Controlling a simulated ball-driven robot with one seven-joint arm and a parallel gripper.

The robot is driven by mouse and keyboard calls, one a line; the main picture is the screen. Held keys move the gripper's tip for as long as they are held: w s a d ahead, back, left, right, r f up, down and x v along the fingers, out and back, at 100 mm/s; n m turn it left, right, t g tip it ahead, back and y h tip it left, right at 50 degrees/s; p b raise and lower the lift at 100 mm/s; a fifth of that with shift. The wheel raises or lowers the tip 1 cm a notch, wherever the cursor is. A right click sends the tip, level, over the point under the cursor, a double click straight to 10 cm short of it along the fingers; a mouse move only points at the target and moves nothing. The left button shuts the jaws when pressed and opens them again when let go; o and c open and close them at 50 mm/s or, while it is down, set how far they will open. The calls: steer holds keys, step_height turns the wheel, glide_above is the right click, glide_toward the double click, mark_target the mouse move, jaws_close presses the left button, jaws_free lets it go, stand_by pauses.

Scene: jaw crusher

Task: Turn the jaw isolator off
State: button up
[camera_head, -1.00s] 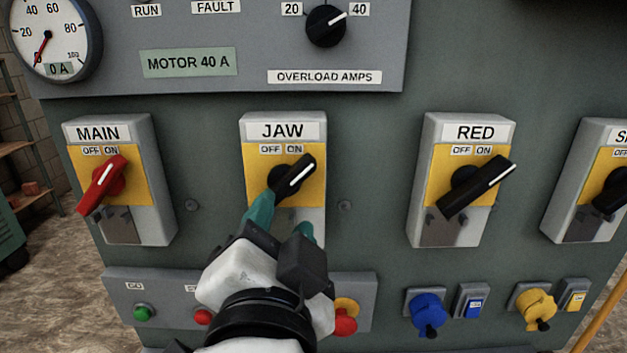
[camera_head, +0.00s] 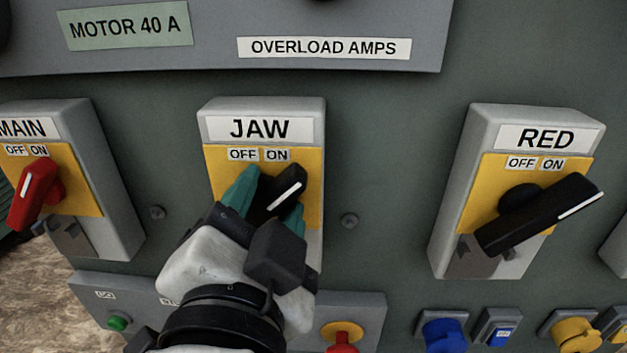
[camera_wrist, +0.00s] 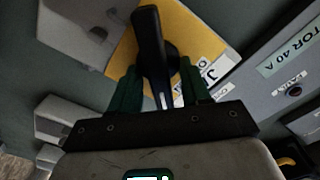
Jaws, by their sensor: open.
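The jaw isolator (camera_head: 313,178) is a grey box with a yellow plate, labelled JAW, with OFF at left and ON at right. Its black handle (camera_head: 287,190) has a white line and tilts up to the right, toward ON. My gripper (camera_head: 266,205) is open, its two teal fingertips on either side of the handle. In the wrist view, the handle (camera_wrist: 150,45) stands between the two green fingers of my gripper (camera_wrist: 155,88). I cannot tell whether either finger touches it.
The MAIN isolator (camera_head: 92,155) with a red handle is to the left. The RED isolator (camera_head: 455,200) with a black handle is to the right. Below are a green button (camera_head: 118,323), a red button (camera_head: 342,340) and a blue socket (camera_head: 445,333).

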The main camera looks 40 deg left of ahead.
steer(key=shift+c, duration=0.3)
jaws_close()
stand_by(0.3)
steer(key=n+p, duration=0.1)
steer(key=n, duration=0.1)
steer(key=n+p, duration=0.1)
steer(key=n, duration=0.2)
steer(key=shift+s+a+r, duration=0.1)
steer(key=shift+r, duration=0.1)
steer(key=n+p, duration=0.3)
steer(key=n, duration=0.1)
steer(key=shift+s+a, duration=0.1)
steer(key=shift+a, duration=0.1)
steer(key=n+p, duration=0.1)
steer(key=n, duration=0.1)
steer(key=n+p, duration=0.1)
steer(key=n, duration=0.2)
steer(key=shift+s+a+p, duration=0.15)
steer(key=shift+a+p, duration=0.05)
steer(key=shift+p, duration=0.2)
steer(key=shift+s+a+f+n+p, duration=0.15)
steer(key=shift+n+p, duration=0.4)
steer(key=shift+n, duration=0.4)
steer(key=shift+w+d+f+n+p, duration=0.1)
steer(key=shift+n+p, duration=0.45)
steer(key=shift+n, duration=0.4)
steer(key=shift+a, duration=0.1)
